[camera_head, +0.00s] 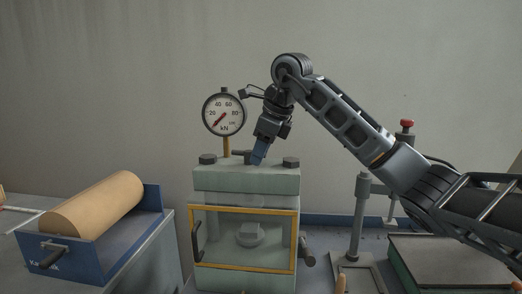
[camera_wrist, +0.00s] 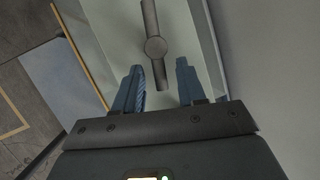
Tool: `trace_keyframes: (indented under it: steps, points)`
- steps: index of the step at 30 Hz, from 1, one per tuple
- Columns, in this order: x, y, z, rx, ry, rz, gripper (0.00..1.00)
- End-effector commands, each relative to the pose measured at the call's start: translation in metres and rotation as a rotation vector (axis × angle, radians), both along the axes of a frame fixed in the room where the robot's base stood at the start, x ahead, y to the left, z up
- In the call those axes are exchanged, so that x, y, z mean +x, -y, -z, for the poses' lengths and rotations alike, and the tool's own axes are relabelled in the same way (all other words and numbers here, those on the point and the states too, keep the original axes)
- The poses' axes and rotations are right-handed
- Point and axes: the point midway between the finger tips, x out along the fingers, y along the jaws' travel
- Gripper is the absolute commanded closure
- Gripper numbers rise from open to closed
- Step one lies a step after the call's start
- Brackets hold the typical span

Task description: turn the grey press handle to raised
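The grey press handle (camera_wrist: 155,46) shows in the wrist view as a dark grey bar with a round hub at its middle, over the pale green press (camera_head: 246,181). In the head view only a short dark piece of what looks like this bar (camera_head: 239,153) shows on the press top, beside the fingers. My gripper (camera_head: 257,158) reaches down to the press top from the upper right. In the wrist view its blue fingers (camera_wrist: 160,63) are apart, with the near end of the bar between them. I see a gap on each side of the bar.
A dial gauge (camera_head: 224,114) stands behind the press, close to my wrist. Dark bolts (camera_head: 291,162) sit on the press top. A yellow-framed guard (camera_head: 245,268) covers the press front. A blue tray (camera_head: 87,257) with a tan cylinder (camera_head: 93,206) is at left. A stand (camera_head: 359,218) is at right.

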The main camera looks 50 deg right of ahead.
Motion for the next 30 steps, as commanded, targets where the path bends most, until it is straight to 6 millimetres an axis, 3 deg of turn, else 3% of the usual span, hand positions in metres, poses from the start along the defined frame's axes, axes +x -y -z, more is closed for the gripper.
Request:
trace_keyframes:
  steps: [2, 12, 30]
  points:
    - [0.0000, 0.0000, -0.0001, 0.000, 0.000, 0.000, 0.67]
    - [-0.0001, 0.0000, -0.0004, 0.000, 0.000, 0.000, 0.99]
    - [0.0018, 0.0039, 0.0012, -0.002, 0.001, -0.099, 1.00]
